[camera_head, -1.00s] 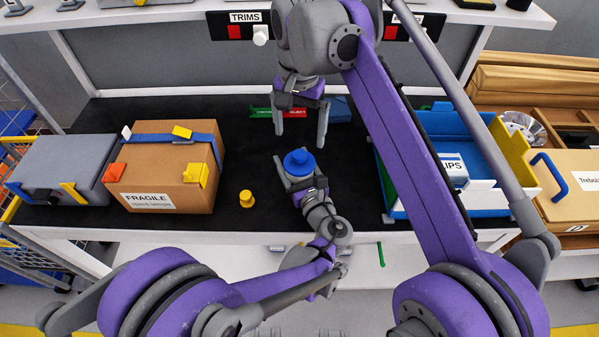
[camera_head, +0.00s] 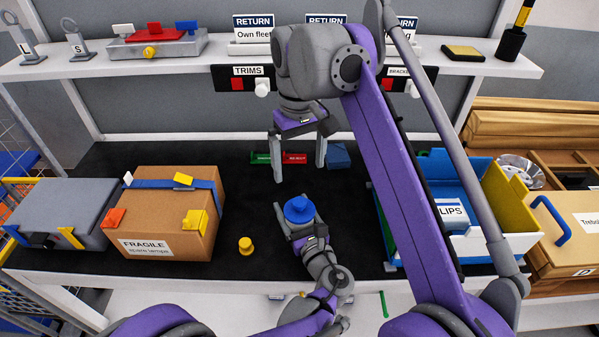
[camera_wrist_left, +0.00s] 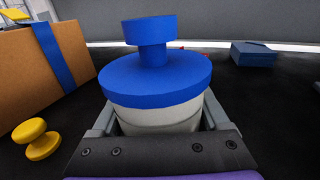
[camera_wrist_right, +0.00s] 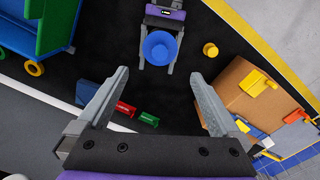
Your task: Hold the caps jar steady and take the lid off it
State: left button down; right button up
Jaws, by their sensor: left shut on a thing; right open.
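The caps jar is a pale grey jar (camera_wrist_left: 160,118) with a wide blue lid (camera_wrist_left: 155,80) that has a raised knob. The lid sits on the jar, and in the head view the blue lid (camera_head: 299,209) hides most of the jar body. My left gripper (camera_head: 297,226) is shut around the jar body below the lid. My right gripper (camera_head: 299,160) is open and empty, pointing down above the mat behind the jar. In the right wrist view the lid (camera_wrist_right: 159,49) shows beyond and between the open fingers.
A yellow knobbed piece (camera_head: 245,245) stands left of the jar. A cardboard box (camera_head: 165,215) marked FRAGILE is farther left. Green and red labelled blocks (camera_head: 280,158) and a dark blue block (camera_head: 339,155) lie behind. A blue bin (camera_head: 440,190) stands right. A shelf overhangs the back.

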aim_at(300, 201)
notch_tip(300, 201, down, 12)
jog(key=shift+r, duration=0.1)
dwell(0.5)
jog(key=c, duration=1.2)
jog(key=shift+c, duration=0.2)
jog(key=shift+r, duration=0.15)
jog(key=shift+r, duration=0.95)
jog(key=shift+r, duration=0.1)
